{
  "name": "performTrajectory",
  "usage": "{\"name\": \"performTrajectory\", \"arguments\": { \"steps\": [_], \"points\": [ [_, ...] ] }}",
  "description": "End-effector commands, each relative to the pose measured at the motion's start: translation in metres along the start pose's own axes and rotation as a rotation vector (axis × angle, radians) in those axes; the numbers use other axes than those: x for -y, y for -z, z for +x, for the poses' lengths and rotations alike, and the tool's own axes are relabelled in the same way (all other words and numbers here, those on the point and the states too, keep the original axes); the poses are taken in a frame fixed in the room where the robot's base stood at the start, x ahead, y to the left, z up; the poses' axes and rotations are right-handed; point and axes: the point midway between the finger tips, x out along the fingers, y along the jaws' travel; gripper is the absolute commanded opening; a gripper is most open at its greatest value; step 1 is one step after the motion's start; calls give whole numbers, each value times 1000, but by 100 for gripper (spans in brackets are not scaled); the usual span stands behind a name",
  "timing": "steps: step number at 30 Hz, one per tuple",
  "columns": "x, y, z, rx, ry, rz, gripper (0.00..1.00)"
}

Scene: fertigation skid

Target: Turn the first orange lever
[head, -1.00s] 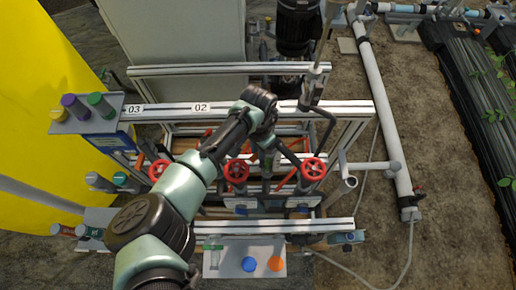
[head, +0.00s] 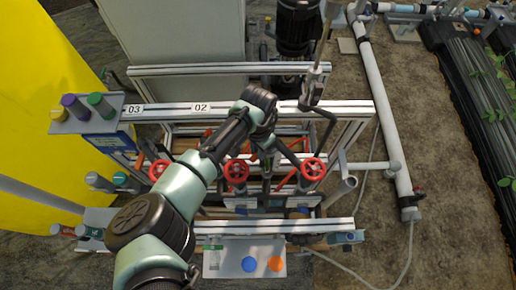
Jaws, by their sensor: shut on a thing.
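My gripper (head: 267,165) points down into the metal rack, between the middle and right red handwheels. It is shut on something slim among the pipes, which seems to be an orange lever. My wrist and the fingers mostly hide that part, so its angle cannot be told. Slanted orange-red bars (head: 287,179) show just right of the gripper. I cannot tell whether they are levers.
Red handwheels stand left (head: 158,170), middle (head: 236,171) and right (head: 313,169), close to my gripper. Aluminium rails (head: 350,107) frame the rack. A pale panel (head: 225,262) with blue and orange discs is in front. Bare ground lies at right.

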Motion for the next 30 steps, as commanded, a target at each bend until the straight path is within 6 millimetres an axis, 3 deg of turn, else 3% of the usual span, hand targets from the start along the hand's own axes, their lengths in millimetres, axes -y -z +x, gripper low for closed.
{"name": "performTrajectory", "arguments": {
  "steps": [13, 30],
  "points": [
    [-5, 1, -3, -2, -5, -66, 0],
    [-18, 4, -2, -1, -2, -380, 0]
  ]
}}
